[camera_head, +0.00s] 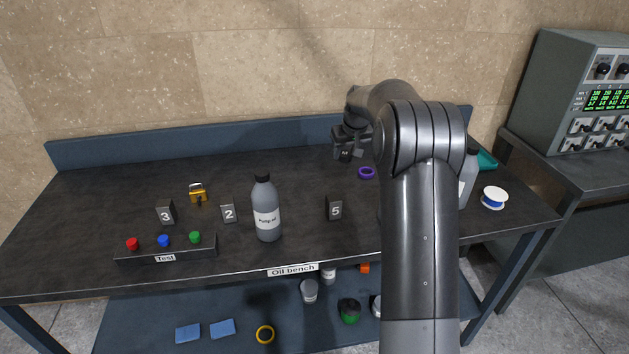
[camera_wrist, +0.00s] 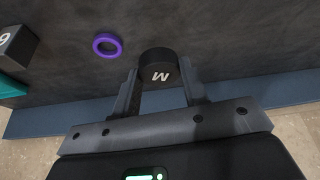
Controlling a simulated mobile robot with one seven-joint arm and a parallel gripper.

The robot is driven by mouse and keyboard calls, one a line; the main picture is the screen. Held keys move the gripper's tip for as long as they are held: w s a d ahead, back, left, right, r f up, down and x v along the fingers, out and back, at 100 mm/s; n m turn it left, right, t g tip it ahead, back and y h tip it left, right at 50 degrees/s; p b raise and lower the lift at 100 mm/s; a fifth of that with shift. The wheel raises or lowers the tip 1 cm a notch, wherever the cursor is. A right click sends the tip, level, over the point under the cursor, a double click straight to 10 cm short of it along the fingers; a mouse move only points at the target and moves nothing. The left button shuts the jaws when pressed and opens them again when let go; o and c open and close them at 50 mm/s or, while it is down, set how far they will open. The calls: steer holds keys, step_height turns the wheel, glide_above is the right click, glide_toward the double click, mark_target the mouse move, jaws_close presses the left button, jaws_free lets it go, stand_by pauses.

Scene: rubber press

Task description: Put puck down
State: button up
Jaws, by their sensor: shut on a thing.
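My gripper (camera_head: 348,148) is over the back part of the dark bench top (camera_head: 110,200), near the low blue back wall. It also shows in the wrist view (camera_wrist: 158,85), where its two fingers are shut on a black puck (camera_wrist: 158,66) marked with a white letter that looks like an M. In the head view the puck (camera_head: 345,156) is small, dark and mostly hidden by the fingers. I cannot tell whether the puck touches the bench top.
A purple ring (camera_head: 367,173) lies close to my gripper. A "Pump oil" bottle (camera_head: 266,210), number blocks including 5 (camera_head: 334,208), a padlock (camera_head: 198,193) and a button box (camera_head: 166,250) stand farther left and front. A spool (camera_head: 494,198) is at right. The back left is clear.

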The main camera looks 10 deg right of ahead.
steer(key=shift+s+d, duration=0.15)
steer(key=shift+d, duration=0.5)
steer(key=shift+f, duration=0.2)
glide_above(315, 178)
steer(key=s, duration=0.2)
steer(key=f, duration=0.6)
steer(key=shift+w+f, duration=0.2)
steer(key=shift+f, duration=2.1)
steer(key=shift+f, duration=0.1)
steer(key=o, duration=1)
steer(key=shift+c, duration=0.2)
